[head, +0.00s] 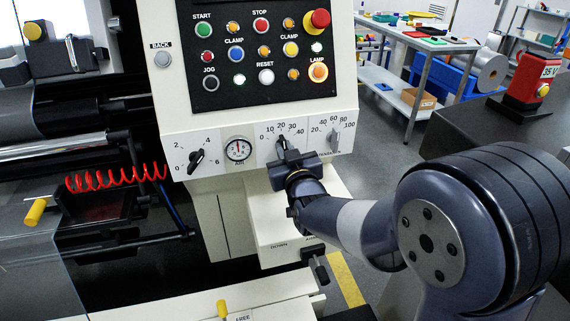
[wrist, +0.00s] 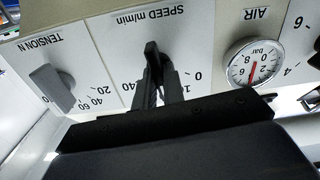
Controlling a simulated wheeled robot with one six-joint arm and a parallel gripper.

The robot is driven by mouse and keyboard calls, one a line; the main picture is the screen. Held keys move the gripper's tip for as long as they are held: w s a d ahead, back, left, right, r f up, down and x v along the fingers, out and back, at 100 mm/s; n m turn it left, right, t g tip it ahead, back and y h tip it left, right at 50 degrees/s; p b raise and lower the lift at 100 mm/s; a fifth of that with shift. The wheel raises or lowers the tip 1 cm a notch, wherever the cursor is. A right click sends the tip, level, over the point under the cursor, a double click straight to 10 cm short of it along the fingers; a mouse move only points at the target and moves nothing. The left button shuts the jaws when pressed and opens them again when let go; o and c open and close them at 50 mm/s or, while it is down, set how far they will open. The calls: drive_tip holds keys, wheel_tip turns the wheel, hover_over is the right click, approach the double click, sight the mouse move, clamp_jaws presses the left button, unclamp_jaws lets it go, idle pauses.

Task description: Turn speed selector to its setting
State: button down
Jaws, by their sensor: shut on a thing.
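The speed selector (head: 282,142) is a black knob on the machine's light lower panel, below a dial scale from 0 to 40. In the wrist view, which is upside down, the selector (wrist: 151,52) stands below the printed words SPEED m/min. My gripper (head: 286,151) is at the knob, its two dark fingers on either side of it. In the wrist view my gripper (wrist: 157,82) is shut on the knob. The fingers hide the middle of the scale, and I cannot read the knob's exact setting.
On the other side is the round air gauge (head: 238,150), then another black knob (head: 196,160) with a 0 to 6 scale. Push buttons and a red emergency stop (head: 320,18) sit above.

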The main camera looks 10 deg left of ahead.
drive_tip(key=m+b, duration=0.7)
drive_tip(key=b, duration=0.1)
drive_tip(key=shift+d, duration=0.1)
idle(0.5)
drive_tip(key=c, duration=1.5)
unclamp_jaws()
drive_tip(key=v, duration=1)
drive_tip(key=shift+s+d, duration=0.2)
drive_tip(key=shift+s, duration=0.15)
